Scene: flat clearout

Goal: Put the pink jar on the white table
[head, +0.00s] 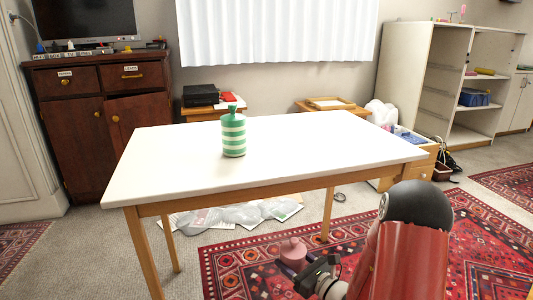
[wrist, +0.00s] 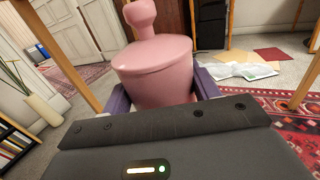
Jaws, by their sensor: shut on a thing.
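The pink jar (wrist: 155,68) fills the middle of the wrist view, with its knobbed lid on top. My gripper (wrist: 160,88) is shut on it, with purple fingers on either side of its body. In the head view the jar (head: 293,250) and my gripper (head: 294,262) are low in front of the white table, below the height of its top. The white table (head: 300,150) has a pale top and wooden legs. The jar's lower part is hidden by my gripper.
A green-and-white striped jar (head: 233,136) stands on the table, left of the middle. Most of the tabletop is clear, especially its right half. Table legs (head: 148,250) stand near the front. Papers and plastic bags (head: 225,215) lie on the floor beneath it.

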